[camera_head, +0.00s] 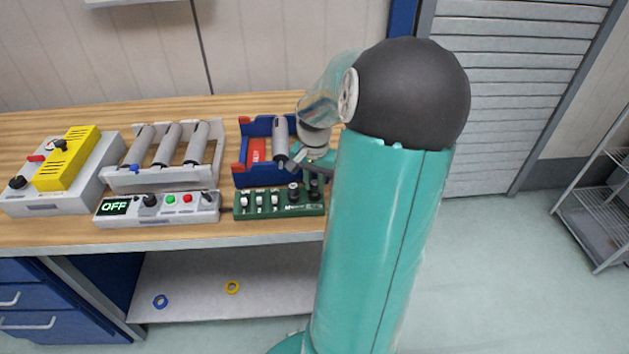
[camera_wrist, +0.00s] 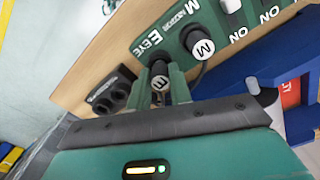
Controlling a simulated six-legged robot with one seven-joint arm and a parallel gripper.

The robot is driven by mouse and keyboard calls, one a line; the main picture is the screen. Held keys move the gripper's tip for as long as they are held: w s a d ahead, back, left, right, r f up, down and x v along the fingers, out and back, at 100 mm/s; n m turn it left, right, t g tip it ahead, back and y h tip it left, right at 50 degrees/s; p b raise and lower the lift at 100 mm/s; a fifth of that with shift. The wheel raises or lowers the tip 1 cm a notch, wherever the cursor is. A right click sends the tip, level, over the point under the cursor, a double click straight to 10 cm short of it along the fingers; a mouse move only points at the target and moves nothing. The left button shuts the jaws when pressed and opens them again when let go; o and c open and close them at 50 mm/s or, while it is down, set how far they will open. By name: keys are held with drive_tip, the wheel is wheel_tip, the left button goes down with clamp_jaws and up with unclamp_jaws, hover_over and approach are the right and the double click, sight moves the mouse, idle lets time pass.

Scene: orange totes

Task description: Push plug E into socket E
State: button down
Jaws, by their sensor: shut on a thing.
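In the wrist view, plug E (camera_wrist: 159,85), a round cap marked with a white E, sits between the two fingers of my gripper (camera_wrist: 163,84). The gripper is shut on it. Plug E is at the green panel (camera_wrist: 152,22), beside the printed E label. Socket E is hidden behind the plug and fingers, so I cannot tell how deep the plug sits. Plug M (camera_wrist: 203,47) stands on the panel to the right, with a dark cable. In the head view, my gripper (camera_head: 312,166) is over the right end of the green box (camera_head: 265,212), partly hidden by my arm.
A dark block with openings (camera_wrist: 112,93) lies left of plug E. White ON switches stand on the panel's right. A blue bin (camera_head: 241,168) is behind the green box. A grey control box (camera_head: 157,217) and a yellow-topped device (camera_head: 66,160) stand left.

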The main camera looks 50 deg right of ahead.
drive_tip(key=shift+f, duration=0.2)
drive_tip(key=c, duration=1.2)
unclamp_jaws()
wheel_tip(320, 180, up, 14)
drive_tip(key=shift+f, duration=0.1)
drive_tip(key=shift+a, duration=0.1)
